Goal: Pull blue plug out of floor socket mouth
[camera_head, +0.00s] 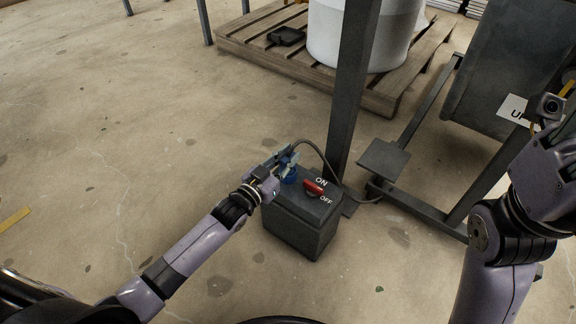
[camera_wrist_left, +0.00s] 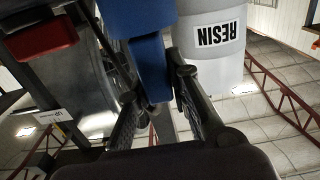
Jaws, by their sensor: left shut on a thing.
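The dark grey floor socket box (camera_head: 298,232) stands on the concrete floor, with a blue mouth (camera_head: 290,177) and a red ON/OFF switch (camera_head: 314,188) on top. My left gripper (camera_head: 284,160) is at the blue mouth, shut on the blue plug. In the left wrist view the blue plug (camera_wrist_left: 151,66) is between both fingers and meets a wider blue part (camera_wrist_left: 132,14). No gap shows there. The red switch (camera_wrist_left: 41,41) also shows in that view. The right gripper (camera_head: 556,112) is raised at the right edge; its fingers cannot be made out.
A dark cable (camera_head: 324,160) arcs from the plug, past the box to the right. A grey steel post (camera_head: 350,90) stands close behind the box. A pallet (camera_head: 285,60) carries a white drum (camera_head: 395,45). A metal frame (camera_head: 425,208) is at right.

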